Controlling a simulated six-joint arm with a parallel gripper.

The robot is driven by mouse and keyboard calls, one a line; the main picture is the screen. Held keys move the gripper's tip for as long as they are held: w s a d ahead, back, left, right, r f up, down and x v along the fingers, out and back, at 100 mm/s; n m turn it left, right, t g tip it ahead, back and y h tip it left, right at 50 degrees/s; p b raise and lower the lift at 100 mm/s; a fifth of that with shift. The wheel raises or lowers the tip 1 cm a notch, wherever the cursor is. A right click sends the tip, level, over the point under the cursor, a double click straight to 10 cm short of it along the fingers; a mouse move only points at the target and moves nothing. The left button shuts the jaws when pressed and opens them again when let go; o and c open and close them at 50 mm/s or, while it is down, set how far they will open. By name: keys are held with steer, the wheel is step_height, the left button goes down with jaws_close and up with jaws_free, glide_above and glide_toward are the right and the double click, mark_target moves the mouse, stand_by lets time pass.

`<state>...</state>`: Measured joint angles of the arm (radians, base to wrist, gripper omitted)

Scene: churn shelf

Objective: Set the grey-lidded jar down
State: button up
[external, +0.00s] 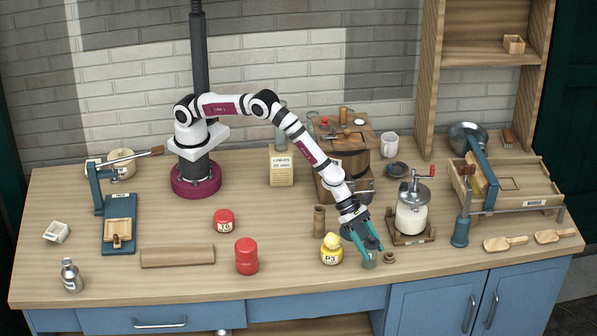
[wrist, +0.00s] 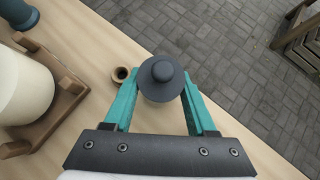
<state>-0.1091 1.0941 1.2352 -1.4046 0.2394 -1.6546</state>
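The grey-lidded jar shows from above in the wrist view as a round dark grey lid (wrist: 162,79) with a knob, between my two teal fingers. The fingers close on it from both sides. In the external view my gripper (external: 371,247) points down near the front edge of the worktop, with the small grey-green jar (external: 370,261) at its fingertips. The jar looks upright and low over the worktop; whether its base touches the wood I cannot tell. The fingers and lid hide most of its body.
A yellow-lidded jar (external: 331,249) stands close left of my gripper. A small brown ring-like cup (external: 390,258) lies close right, also in the wrist view (wrist: 121,74). The glass churn (external: 411,216) stands behind it on a wooden stand. The worktop's front edge is near.

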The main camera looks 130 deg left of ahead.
jaws_close()
stand_by(0.4)
